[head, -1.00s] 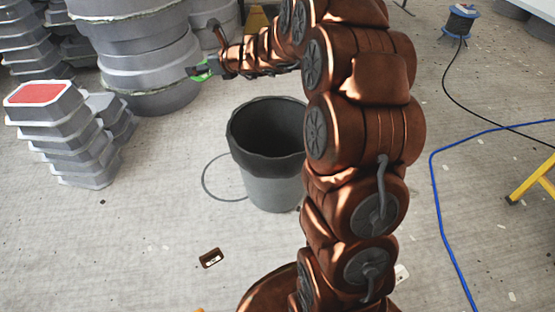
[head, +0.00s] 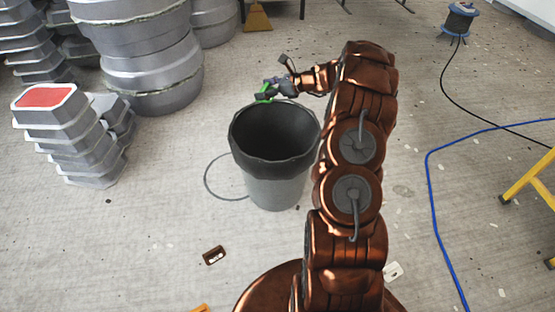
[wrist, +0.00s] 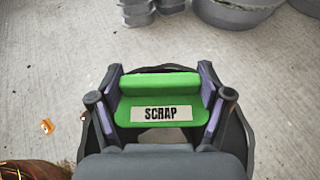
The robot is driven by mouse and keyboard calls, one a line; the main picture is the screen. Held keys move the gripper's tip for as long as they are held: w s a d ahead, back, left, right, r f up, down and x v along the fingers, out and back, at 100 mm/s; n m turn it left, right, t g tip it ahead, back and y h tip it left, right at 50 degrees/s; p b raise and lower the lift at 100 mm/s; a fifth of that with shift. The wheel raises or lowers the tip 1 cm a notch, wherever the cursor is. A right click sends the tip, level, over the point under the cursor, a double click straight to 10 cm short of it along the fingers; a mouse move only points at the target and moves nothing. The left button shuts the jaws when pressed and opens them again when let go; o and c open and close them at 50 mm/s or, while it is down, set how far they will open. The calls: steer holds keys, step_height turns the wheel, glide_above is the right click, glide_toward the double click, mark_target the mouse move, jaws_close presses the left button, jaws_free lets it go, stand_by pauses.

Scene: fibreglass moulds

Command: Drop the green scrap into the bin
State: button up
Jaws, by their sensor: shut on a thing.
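The green scrap (wrist: 160,92) is a bright green piece with a white label reading SCRAP. My gripper (wrist: 160,100) is shut on it, with one finger at each side. In the head view my gripper (head: 265,93) is at the bin's far rim, and only a little of the green scrap (head: 264,96) shows. The bin (head: 275,190) is a grey bucket with a black liner folded over its rim, standing upright on the floor. In the wrist view the bin's dark liner (wrist: 244,135) shows behind and below the scrap. The scrap's exact height above the rim is hard to tell.
Stacked grey moulds (head: 150,60) stand at the back left, with a smaller red-topped stack (head: 65,135) in front. A blue hose (head: 433,200) and a yellow stand (head: 530,185) are at right. Small litter (head: 213,255) lies on the floor.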

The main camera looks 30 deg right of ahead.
steer(key=s+d+f+b, duration=0.3)
steer(key=f+b, duration=0.1)
steer(key=f, duration=0.6)
steer(key=shift+s+d+f+n+y, duration=0.2)
steer(key=shift+f+n+y, duration=0.05)
steer(key=shift+n+y, duration=0.05)
steer(key=o, duration=0.9)
steer(key=v, duration=1.2)
steer(key=shift+r, duration=0.1)
steer(key=shift+w, duration=0.1)
